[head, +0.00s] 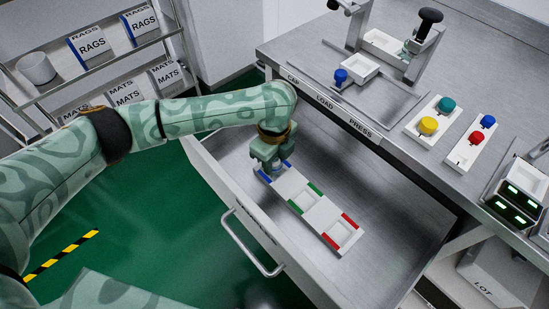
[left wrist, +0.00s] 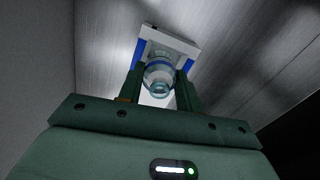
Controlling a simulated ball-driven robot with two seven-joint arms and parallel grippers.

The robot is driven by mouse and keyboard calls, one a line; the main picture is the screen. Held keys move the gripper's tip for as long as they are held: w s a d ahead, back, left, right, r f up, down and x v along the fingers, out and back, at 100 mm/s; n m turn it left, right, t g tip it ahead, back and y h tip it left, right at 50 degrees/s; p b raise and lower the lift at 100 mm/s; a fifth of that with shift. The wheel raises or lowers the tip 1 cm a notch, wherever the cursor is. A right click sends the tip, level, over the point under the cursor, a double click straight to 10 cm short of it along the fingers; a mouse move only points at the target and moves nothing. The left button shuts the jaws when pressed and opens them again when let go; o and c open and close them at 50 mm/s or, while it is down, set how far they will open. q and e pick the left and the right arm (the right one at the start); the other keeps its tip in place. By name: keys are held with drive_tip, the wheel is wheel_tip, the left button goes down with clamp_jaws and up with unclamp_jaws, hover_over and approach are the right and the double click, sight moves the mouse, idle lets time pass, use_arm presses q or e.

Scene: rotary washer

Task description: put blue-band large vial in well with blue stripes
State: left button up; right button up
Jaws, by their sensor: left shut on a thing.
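A white rack (head: 313,211) lies in the open drawer, with wells marked by blue, green and red stripes. The blue-striped well (head: 277,172) is at its far left end, mostly covered by my left gripper (head: 270,160), which points down over it. In the left wrist view, my left gripper (left wrist: 159,88) is shut on the blue-band large vial (left wrist: 158,76), a clear vial with a blue band. The blue-striped end of the rack (left wrist: 170,38) shows just beyond the vial. Whether the vial's base is inside the well is hidden. My right gripper is not in view.
The drawer's front wall and handle (head: 250,245) are on the near left; bare drawer floor (head: 365,195) lies right of the rack. The counter (head: 400,150) above carries a press (head: 385,45), coloured knobs (head: 428,125) and a green display box (head: 515,198).

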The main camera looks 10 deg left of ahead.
use_arm(q)
drive_tip(key=shift+f, duration=0.1)
drive_tip(key=o, duration=1.2)
drive_tip(key=shift+o, duration=0.2)
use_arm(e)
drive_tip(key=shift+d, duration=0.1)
use_arm(q)
wheel_tip(320, 180, up, 12)
drive_tip(key=p, duration=0.7)
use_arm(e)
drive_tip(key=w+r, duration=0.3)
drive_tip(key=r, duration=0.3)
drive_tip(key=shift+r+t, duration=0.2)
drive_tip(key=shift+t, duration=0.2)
